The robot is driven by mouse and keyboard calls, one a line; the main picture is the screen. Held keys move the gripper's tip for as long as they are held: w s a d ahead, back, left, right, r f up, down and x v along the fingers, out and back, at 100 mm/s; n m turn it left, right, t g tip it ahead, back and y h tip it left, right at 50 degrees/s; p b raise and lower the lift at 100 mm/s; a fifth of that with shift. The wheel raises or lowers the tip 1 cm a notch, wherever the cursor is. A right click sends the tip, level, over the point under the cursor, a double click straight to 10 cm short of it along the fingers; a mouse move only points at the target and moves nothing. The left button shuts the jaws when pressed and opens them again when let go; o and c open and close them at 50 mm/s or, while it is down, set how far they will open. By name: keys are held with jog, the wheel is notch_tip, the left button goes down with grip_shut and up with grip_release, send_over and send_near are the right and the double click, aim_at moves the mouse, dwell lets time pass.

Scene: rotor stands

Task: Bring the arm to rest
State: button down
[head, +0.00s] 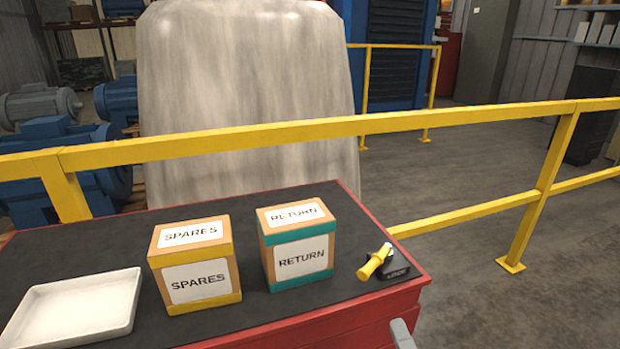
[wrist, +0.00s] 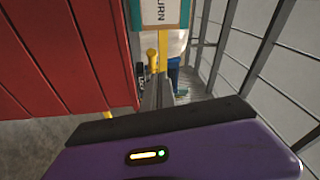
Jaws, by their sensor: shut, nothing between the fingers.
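My gripper (wrist: 158,92) shows in the wrist view as grey fingers closed together beyond a purple and black housing, with nothing between them. In the head view, a grey piece at the bottom edge, right of the bench's red front, looks like the end of my arm; the rest is out of frame. My gripper is beside the bench (head: 255,318), clear of the things on top. A yellow-handled tool (head: 375,262) lies on a small black labelled block (head: 394,273) at the bench's right end.
A white tray (head: 78,310), a SPARES box (head: 196,284) and a RETURN box (head: 301,257) stand on the bench's dark top. A yellow railing (head: 470,113) runs behind the bench and to the right. Open floor (head: 460,285) lies right of the bench.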

jog(key=s+d+f+n+g+h, duration=0.1)
jog(key=s+n, duration=0.3)
jog(key=s, duration=0.6)
jog(key=s+d+f+n+g+h, duration=0.1)
jog(key=s+f+n, duration=0.3)
jog(key=s, duration=0.6)
jog(key=s+d+f+n+g+h, duration=0.1)
jog(key=s+d+f+n+g, duration=0.1)
jog(key=s+n, duration=0.4)
jog(key=s+d, duration=0.1)
jog(key=s, duration=0.4)
jog(key=shift+f, duration=0.4)
jog(key=shift+d, duration=0.1)
